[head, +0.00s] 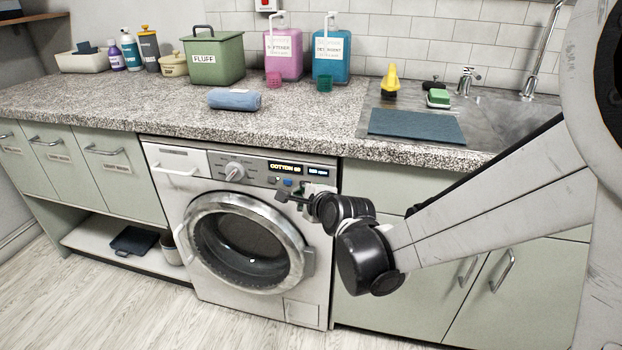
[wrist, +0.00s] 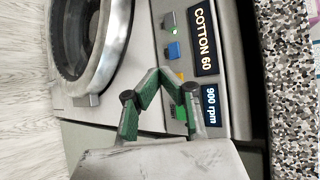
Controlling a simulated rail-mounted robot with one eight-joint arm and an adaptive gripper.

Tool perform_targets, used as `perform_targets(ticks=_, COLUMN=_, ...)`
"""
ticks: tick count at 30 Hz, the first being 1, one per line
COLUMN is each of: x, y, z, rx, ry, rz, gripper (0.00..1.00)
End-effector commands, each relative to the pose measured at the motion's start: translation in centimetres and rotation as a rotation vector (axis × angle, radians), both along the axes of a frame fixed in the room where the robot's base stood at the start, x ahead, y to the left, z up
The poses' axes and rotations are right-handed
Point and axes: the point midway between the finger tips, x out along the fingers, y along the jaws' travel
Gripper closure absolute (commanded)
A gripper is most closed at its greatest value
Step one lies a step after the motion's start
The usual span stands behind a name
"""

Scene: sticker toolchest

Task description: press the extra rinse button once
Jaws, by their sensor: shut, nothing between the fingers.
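The washing machine (head: 165,195) stands under the counter with its round door shut. Its control panel shows a row of small buttons in the wrist view: a grey button (wrist: 169,20) with a lit green light beside it, a blue button (wrist: 173,50), an orange one and a green button (wrist: 181,113). No button label is readable, so I cannot tell which is extra rinse. My gripper (head: 281,194) is shut and empty in front of the panel. In the wrist view its fingertips (wrist: 168,74) are near the orange button and partly cover it; contact cannot be told.
The displays read COTTON 60 (wrist: 205,38) and 900 rpm (wrist: 212,106). A dial (head: 234,172) is left of the buttons. The granite counter (head: 310,117) overhangs just above the panel. The door ring (head: 195,245) lies below. Free floor is in front.

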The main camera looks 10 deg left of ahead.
Motion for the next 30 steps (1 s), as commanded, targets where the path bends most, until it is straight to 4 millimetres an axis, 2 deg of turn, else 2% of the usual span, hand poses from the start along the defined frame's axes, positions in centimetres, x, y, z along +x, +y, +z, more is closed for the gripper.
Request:
perform_targets(ticks=15, x=-4.1, y=0.1, z=0.0, rx=0.0, ry=-0.001, rz=0.001, gripper=1.0)
perform_targets(ticks=30, x=-4.2, y=0.1, z=0.0, rx=-0.001, ry=-0.001, rz=0.0, gripper=1.0)
